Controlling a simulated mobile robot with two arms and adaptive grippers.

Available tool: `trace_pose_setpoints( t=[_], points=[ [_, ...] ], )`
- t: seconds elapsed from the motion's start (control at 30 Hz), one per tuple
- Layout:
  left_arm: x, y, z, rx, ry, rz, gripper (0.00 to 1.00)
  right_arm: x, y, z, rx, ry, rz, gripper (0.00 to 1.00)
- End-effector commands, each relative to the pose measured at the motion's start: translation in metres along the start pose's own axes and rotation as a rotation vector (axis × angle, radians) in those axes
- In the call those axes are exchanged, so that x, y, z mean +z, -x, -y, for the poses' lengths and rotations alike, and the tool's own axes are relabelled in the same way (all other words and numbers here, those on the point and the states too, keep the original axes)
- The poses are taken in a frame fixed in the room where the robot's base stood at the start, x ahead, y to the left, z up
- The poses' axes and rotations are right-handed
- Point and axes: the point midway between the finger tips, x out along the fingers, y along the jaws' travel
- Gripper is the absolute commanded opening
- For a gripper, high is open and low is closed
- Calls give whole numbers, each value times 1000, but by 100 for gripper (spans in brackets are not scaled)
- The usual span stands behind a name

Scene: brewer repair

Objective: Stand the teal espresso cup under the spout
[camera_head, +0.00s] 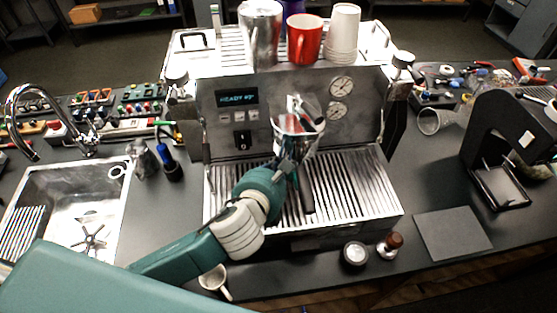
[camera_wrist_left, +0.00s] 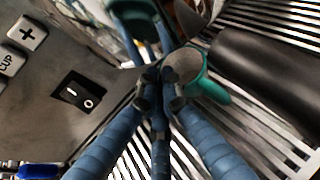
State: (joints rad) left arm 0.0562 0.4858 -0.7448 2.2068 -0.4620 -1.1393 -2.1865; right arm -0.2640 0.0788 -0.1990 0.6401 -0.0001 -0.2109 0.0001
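The teal espresso cup (camera_wrist_left: 203,85) shows in the left wrist view, with a grey-brown inside and its handle toward the lower right. My left gripper (camera_wrist_left: 160,82) has its blue fingers drawn together at the cup's near edge and appears shut on it. The cup is over the slatted drip tray (camera_head: 350,180), beside the black portafilter handle (camera_wrist_left: 262,72). In the head view my left gripper (camera_head: 290,163) reaches in below the group head (camera_head: 298,118) and hides the cup. The spout itself is not clearly visible. My right gripper is not in view.
The espresso machine's front panel (camera_head: 222,155) stands close behind the gripper, with a rocker switch (camera_wrist_left: 82,97). A red mug (camera_head: 304,40) and white cups (camera_head: 342,35) stand on top. A tamper (camera_head: 389,245) and small round item (camera_head: 355,254) stand in front. A sink (camera_head: 60,190) lies left.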

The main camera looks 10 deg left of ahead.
Motion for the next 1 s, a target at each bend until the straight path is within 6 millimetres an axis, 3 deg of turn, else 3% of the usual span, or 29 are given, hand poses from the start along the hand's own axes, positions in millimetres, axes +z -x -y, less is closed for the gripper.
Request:
trace_pose_setpoints(
  t=[0.07,0.17,0.3,0.33,0.43,0.7,0.87,1.0],
  points=[
    [0,0,0,0,0,1,0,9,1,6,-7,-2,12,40],
    [-2,-2,0,0,-1,2,0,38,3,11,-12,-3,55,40],
    [-2,-2,0,0,0,3,24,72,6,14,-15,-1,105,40],
    [-2,-2,0,0,0,3,24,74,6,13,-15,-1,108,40],
    [-2,-2,0,-1,0,4,24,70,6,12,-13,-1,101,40],
    [2,3,1,-3,1,5,24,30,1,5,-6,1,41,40],
    [0,30,1,-4,1,4,24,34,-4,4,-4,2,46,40],
    [0,64,1,-6,2,5,24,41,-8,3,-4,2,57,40]
  ],
)
